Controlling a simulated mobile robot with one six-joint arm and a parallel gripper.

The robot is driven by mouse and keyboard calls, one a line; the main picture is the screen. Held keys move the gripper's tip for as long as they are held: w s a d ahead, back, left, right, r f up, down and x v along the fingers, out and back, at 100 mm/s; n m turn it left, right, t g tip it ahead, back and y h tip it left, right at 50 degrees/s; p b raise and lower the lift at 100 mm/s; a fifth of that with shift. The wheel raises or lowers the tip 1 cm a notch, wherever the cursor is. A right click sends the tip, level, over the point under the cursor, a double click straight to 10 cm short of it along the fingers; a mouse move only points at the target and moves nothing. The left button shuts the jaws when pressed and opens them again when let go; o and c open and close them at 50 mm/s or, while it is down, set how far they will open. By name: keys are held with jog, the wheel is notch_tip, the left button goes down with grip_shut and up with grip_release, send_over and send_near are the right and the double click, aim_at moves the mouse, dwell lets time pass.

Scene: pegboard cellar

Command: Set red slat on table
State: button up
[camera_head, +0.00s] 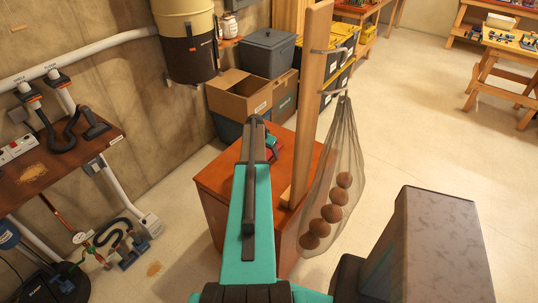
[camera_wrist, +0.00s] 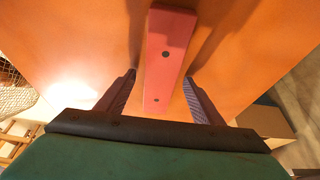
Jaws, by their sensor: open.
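The red slat (camera_wrist: 168,52) shows in the wrist view as a long pinkish-red bar with two dark holes. It lies along the middle of the picture against the orange tabletop (camera_wrist: 90,45); I cannot tell whether it rests on it. My gripper (camera_wrist: 159,77) is open, with one finger on each side of the slat and gaps to both. In the head view my teal arm reaches over the orange-brown table (camera_head: 215,180) and hides my gripper. A small red and dark thing (camera_head: 272,147) shows right of the arm; I cannot tell what it is.
A wooden post (camera_head: 310,110) rises at the table's right, with a net of brown balls (camera_head: 335,205) hanging from its hooks. An open cardboard box (camera_head: 240,95) stands behind the table. A workbench (camera_head: 50,165) is at left.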

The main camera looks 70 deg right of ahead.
aim_at(268, 154)
jog(key=c, duration=1.3)
jog(key=shift+r, duration=0.15)
jog(key=shift+r+b, duration=0.75)
jog(key=shift+a+r+b, duration=0.1)
jog(key=shift+r+b, duration=0.5)
jog(key=shift+r, duration=0.2)
jog(key=s+a+b, duration=0.1)
jog(key=s+a, duration=0.1)
jog(key=a, duration=0.3)
jog(key=s+a+r+b, duration=0.1)
jog(key=a+b, duration=0.1)
jog(key=a, duration=0.3)
jog(key=s+a+b, duration=0.2)
jog(key=a, duration=0.2)
jog(key=shift+s+a+r, duration=0.3)
jog(key=shift+s+a, duration=0.05)
jog(key=shift+a, duration=0.05)
